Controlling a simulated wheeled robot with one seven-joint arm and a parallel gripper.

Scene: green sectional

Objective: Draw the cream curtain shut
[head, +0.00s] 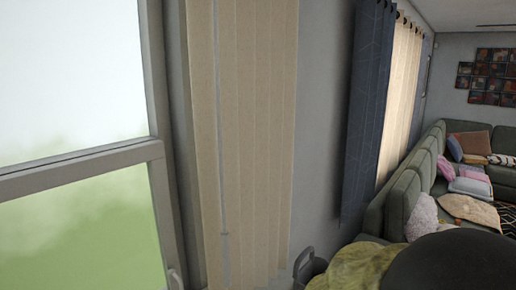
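The cream curtain (262,140) hangs in narrow vertical folds right of the window (70,70). It is gathered against the wall, and the glass to its left is uncovered. A thin pale vertical strip (223,190), perhaps a cord or rod, runs down its left part. Another cream curtain (402,90) hangs farther along the wall beside a dark blue-grey curtain (365,110). My gripper is not in view.
A green sectional sofa (402,200) with cushions stands along the right wall side. A yellow-green throw (355,268) and a grey basket-like thing (308,270) are at the bottom. A large dark rounded shape (455,262), unclear what, blocks the lower right. Framed pictures (490,77) hang far back.

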